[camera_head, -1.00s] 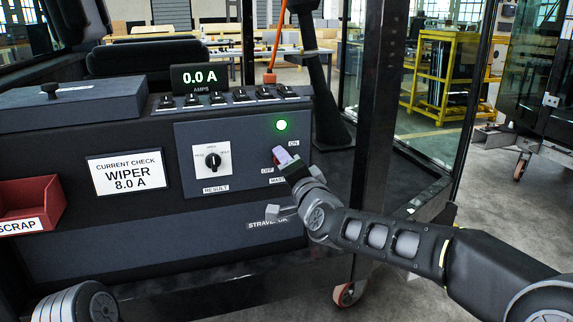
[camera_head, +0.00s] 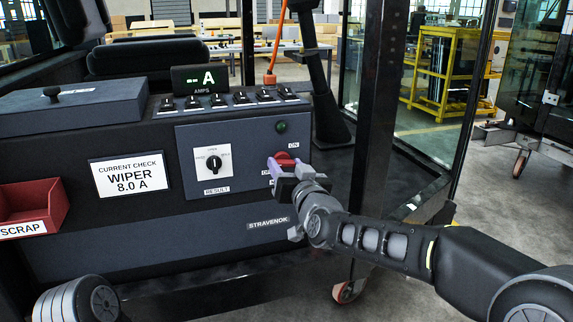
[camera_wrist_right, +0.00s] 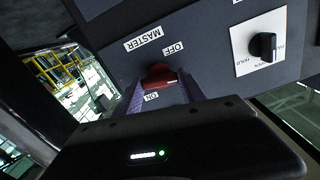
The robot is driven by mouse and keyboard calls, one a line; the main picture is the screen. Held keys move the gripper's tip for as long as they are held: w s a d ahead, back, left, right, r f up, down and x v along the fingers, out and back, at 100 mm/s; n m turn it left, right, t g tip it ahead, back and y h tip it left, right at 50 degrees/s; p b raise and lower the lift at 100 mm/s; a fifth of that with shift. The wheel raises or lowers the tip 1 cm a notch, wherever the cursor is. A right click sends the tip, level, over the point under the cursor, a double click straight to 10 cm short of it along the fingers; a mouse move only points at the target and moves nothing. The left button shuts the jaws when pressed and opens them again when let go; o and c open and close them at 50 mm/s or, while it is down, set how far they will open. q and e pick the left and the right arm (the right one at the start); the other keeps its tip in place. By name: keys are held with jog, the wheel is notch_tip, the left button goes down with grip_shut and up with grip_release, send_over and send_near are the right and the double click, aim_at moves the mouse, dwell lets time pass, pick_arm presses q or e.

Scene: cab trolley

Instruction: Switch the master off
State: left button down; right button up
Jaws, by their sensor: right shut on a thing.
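The red master switch (camera_head: 285,157) sits on the grey panel at the right, with the ON label above it and the OFF label partly hidden by my gripper. My right gripper (camera_head: 287,169) is shut on this switch, one purple finger on each side. In the right wrist view the red switch (camera_wrist_right: 159,76) lies between the fingers, near the MASTER, OFF and ON labels. Its exact pointing is hard to tell. The lamp (camera_head: 281,127) above it is dark. The amps display (camera_head: 199,79) reads "-- A". My left gripper is not in view.
A black RESULT knob (camera_head: 213,163) is left of the master switch. A row of small toggle switches (camera_head: 217,100) lines the console top. A red scrap bin (camera_head: 38,203) is at the left. A dark cab post (camera_head: 374,130) stands close right of my right gripper.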

jog(key=shift+f+n, duration=0.1)
jog(key=shift+n, duration=1)
jog(key=o, duration=1.4)
jog(key=shift+c, duration=0.2)
jog(key=shift+s, duration=0.1)
jog(key=v, duration=0.7)
jog(key=shift+s, duration=0.3)
jog(key=shift+d, duration=0.1)
